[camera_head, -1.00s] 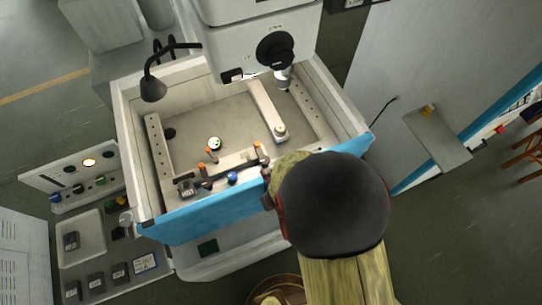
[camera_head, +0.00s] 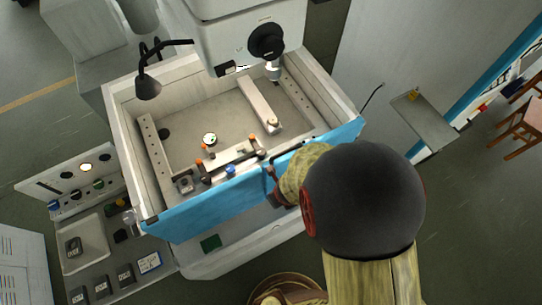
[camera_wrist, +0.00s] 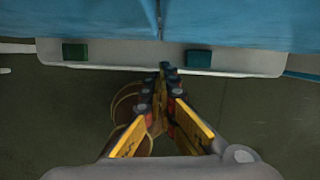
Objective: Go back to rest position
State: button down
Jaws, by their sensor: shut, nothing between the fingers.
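My gripper shows in the wrist view (camera_wrist: 166,72), its yellow and dark fingers shut together with nothing between them. The fingertips appear just in front of the pale lower ledge of the machine, below its blue front. In the head view my arm reaches from the bottom right toward the tank's blue front wall (camera_head: 215,202). There the gripper is mostly hidden by my own arm, and no object shows in its grasp.
The open tank (camera_head: 185,115) holds a round white-topped part (camera_head: 210,139), orange-topped clamps and a pale bar (camera_head: 260,104). A black lamp (camera_head: 148,87) hangs over its left side. A control panel (camera_head: 85,182) stands left. A grey shelf (camera_head: 424,122) juts out at right. Floor shows at lower right.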

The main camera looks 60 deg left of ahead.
jog(key=p+v, duration=0.2)
jog(key=v, duration=0.5)
jog(key=shift+d+p, duration=0.15)
jog(key=shift+p, duration=0.25)
jog(key=shift+s+f, duration=0.1)
jog(key=shift+s, duration=0.05)
